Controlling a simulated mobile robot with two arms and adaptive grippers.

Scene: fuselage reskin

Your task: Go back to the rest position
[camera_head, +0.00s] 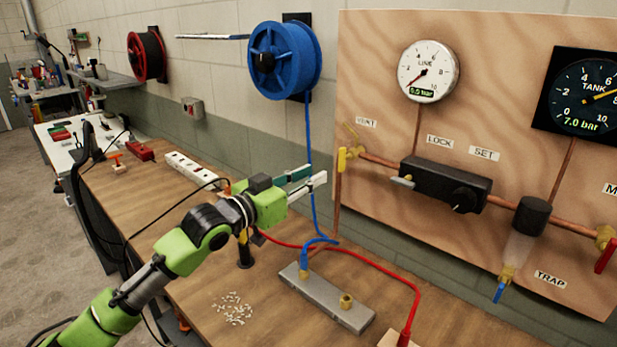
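My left arm, green and black, comes in from the lower left over the wooden workbench (189,234). Its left gripper (314,176) points right toward the wall, above the bench. One finger looks teal and the other white, with a narrow gap between them and nothing visible held. The blue hose (311,130) hangs down just behind the fingertips; I cannot tell whether they touch it. My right gripper is not in view.
A metal manifold block (326,297) lies on the bench with blue and red hoses near it. Small white bits (232,308) are scattered beside it. The plywood gauge panel (380,228) stands at right. A blue hose reel (284,60) hangs on the wall.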

